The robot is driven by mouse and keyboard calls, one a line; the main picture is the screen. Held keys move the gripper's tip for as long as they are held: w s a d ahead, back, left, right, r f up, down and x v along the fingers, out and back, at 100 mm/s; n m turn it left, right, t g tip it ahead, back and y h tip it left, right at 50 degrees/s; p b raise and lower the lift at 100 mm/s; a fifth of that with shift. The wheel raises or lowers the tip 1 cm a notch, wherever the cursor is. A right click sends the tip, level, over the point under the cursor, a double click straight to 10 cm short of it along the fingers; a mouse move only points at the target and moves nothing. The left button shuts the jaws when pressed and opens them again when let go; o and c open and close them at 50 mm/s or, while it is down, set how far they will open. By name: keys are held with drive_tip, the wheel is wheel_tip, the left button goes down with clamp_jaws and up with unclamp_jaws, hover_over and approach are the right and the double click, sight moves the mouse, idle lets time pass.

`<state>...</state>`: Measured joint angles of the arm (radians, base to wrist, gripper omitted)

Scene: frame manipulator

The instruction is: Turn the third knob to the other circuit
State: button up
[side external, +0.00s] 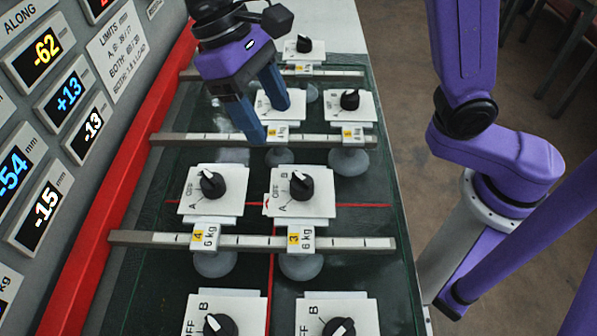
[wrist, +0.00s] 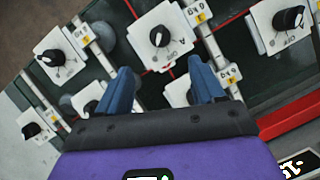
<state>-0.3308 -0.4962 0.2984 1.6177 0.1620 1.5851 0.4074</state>
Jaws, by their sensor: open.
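The knob with the yellow tag 3 (side external: 300,185) sits on a white box in the side external view. OFF and A are printed to its left, and its white pointer mark faces toward the top of the picture. A similar knob with tag 4 (side external: 212,185) stands to its left. My gripper (side external: 268,120) is open and empty, beyond these two knobs, with its blue fingers above another white knob box (side external: 268,102). In the wrist view my gripper (wrist: 161,74) has its fingers spread, with a knob box (wrist: 177,93) partly visible between them. I cannot tell which wrist-view knob is tag 3.
Another knob (side external: 350,100) stands right of my gripper, and one (side external: 304,44) is farther back. Two more (side external: 219,325) (side external: 339,327) are at the front, cut off. Ruled rails (side external: 350,242) cross the green board. A red edge (side external: 125,165) and display panel (side external: 50,110) border the left.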

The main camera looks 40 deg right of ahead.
sight(299, 177)
drive_tip(key=x, duration=1.3)
drive_tip(key=shift+f, duration=0.15)
drive_tip(key=c, duration=1.1)
